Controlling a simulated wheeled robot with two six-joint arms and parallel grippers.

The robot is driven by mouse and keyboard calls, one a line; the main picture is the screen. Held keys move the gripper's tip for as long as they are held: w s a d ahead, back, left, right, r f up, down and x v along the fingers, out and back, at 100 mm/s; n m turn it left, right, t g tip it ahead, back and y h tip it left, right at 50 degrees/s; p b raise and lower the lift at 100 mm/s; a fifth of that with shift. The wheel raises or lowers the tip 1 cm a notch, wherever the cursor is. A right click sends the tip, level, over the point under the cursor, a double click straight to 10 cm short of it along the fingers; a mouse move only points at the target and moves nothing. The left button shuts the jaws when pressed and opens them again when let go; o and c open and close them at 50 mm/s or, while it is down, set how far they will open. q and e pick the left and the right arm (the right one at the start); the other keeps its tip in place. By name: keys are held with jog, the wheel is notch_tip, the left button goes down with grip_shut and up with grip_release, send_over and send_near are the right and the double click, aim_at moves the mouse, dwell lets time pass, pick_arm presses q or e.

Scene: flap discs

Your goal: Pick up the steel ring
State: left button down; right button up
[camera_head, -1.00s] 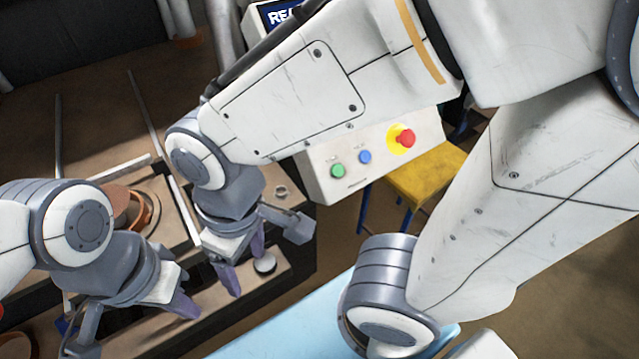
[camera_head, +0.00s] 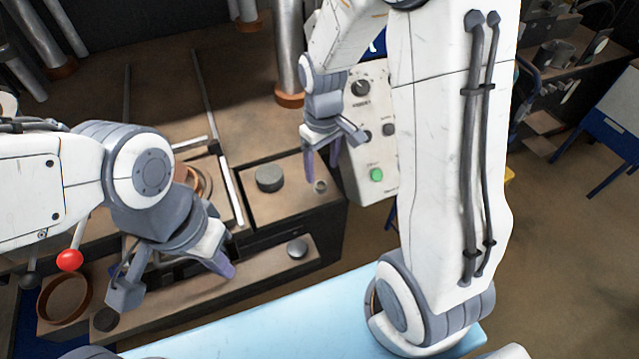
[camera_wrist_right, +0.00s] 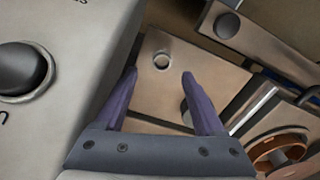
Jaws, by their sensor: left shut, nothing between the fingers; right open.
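The steel ring (camera_head: 320,186) is small and lies flat on the brown plate near its right edge in the head view. It also shows in the right wrist view (camera_wrist_right: 161,61), uncovered, ahead of and between the two purple fingertips. My right gripper (camera_head: 322,166) is open and empty, above and close to the ring; the wrist view shows its fingers (camera_wrist_right: 160,76) apart, without visible contact. My left gripper (camera_head: 226,268) is shut and empty, lower left over the front of the bench.
A control box (camera_head: 366,140) with knobs and a green button stands just right of my right gripper. A grey disc (camera_head: 269,178) lies left of the ring. Another disc (camera_head: 297,248) lies on the front ledge. An orange ring (camera_wrist_right: 278,153) lies farther left in the head view.

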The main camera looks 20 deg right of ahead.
aim_at(321, 185)
jog(key=shift+f, duration=0.35)
notch_tip(321, 185, down, 3)
jog(key=shift+a+f+p, duration=0.15)
jog(key=shift+f+p, duration=0.05)
jog(key=shift+p, duration=0.65)
jog(key=shift+f, duration=0.55)
grip_shut()
